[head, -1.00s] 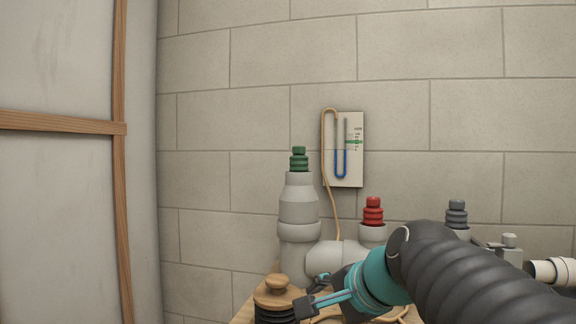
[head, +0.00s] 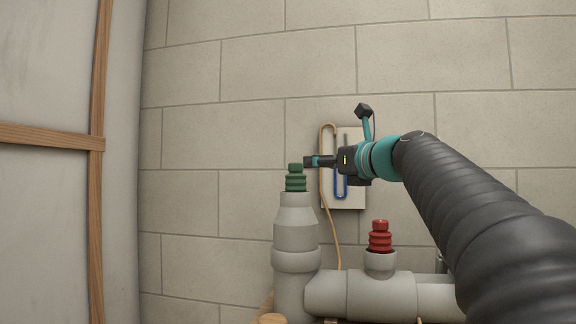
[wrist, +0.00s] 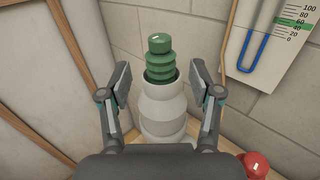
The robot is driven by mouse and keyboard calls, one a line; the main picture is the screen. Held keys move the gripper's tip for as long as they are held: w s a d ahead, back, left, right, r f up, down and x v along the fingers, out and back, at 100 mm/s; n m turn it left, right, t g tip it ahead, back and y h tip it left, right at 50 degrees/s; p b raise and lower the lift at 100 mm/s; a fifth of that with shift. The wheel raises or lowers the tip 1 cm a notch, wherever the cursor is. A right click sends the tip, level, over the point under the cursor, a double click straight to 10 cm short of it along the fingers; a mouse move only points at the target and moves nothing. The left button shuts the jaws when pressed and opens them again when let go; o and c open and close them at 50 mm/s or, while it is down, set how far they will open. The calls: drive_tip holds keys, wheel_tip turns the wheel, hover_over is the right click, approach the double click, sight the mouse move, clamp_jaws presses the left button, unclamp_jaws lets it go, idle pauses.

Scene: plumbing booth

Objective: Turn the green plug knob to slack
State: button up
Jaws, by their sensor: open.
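The green plug knob (head: 296,179) is a ribbed stack on top of a grey upright pipe (head: 295,235). In the wrist view the green knob (wrist: 160,58) stands upright ahead of my gripper. My gripper (wrist: 160,75) is open and empty, one finger on each side of the knob and pipe top in that picture. In the head view my gripper (head: 309,161) is at the upper right of the knob, its finger tip close to the knob top. I cannot tell whether they touch.
A red plug (head: 380,237) stands on a lower branch at the right. A gauge board (head: 356,196) with a blue U-tube hangs on the block wall behind, partly hidden by my gripper. A wood-framed panel (head: 50,220) stands at the left. The wall space above is clear.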

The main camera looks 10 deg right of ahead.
sight(300, 164)
drive_tip(key=p+x, duration=0.1)
drive_tip(key=x, duration=1)
drive_tip(key=c, duration=1.2)
